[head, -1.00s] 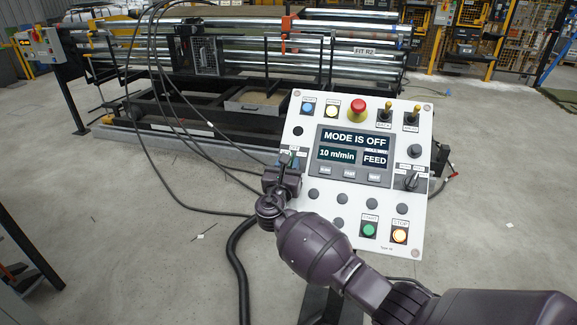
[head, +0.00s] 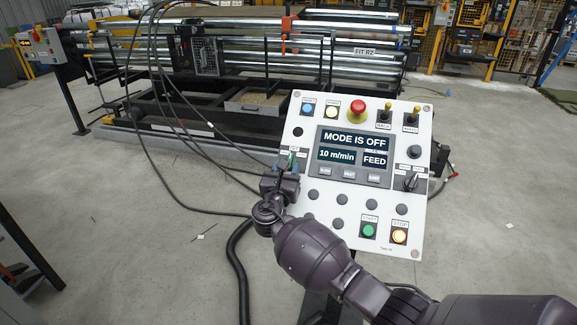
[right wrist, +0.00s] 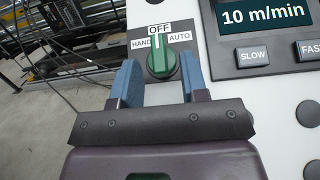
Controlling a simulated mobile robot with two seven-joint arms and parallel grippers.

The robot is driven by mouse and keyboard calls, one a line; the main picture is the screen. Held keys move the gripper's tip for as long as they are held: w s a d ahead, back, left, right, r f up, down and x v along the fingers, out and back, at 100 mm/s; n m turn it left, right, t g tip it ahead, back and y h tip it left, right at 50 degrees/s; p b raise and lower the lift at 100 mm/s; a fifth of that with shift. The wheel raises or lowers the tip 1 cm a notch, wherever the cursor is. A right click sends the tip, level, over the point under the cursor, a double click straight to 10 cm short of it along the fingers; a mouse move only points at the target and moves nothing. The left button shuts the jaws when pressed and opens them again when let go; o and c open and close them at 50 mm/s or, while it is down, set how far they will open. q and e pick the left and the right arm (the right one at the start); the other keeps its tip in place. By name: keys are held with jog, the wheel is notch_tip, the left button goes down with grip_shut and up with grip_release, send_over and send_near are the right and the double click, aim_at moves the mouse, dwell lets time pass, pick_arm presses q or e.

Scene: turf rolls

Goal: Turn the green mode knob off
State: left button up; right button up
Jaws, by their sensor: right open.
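The green mode knob (right wrist: 162,63) shows in the right wrist view, its white mark pointing up at OFF between HAND and AUTO. In the head view the knob (head: 291,161) is at the left side of the white control panel (head: 330,208). The panel's screen (head: 355,141) reads MODE IS OFF. My right gripper (right wrist: 158,85) is open, its two blue fingers on either side of the knob's lower part and a little back from it, apart from the knob. In the head view my right gripper (head: 281,180) is just below the knob. My left gripper is out of view.
The panel also carries a red emergency button (head: 357,108), a green START button (head: 368,230), a lit STOP button (head: 399,236) and a black selector (head: 411,181). Black cables (head: 170,110) hang left of the panel. A roller machine (head: 240,60) stands behind.

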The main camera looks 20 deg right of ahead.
jog(key=p+v, duration=0.1)
jog(key=v, duration=0.8)
jog(key=shift+s, duration=0.2)
jog(key=shift+a, duration=0.1)
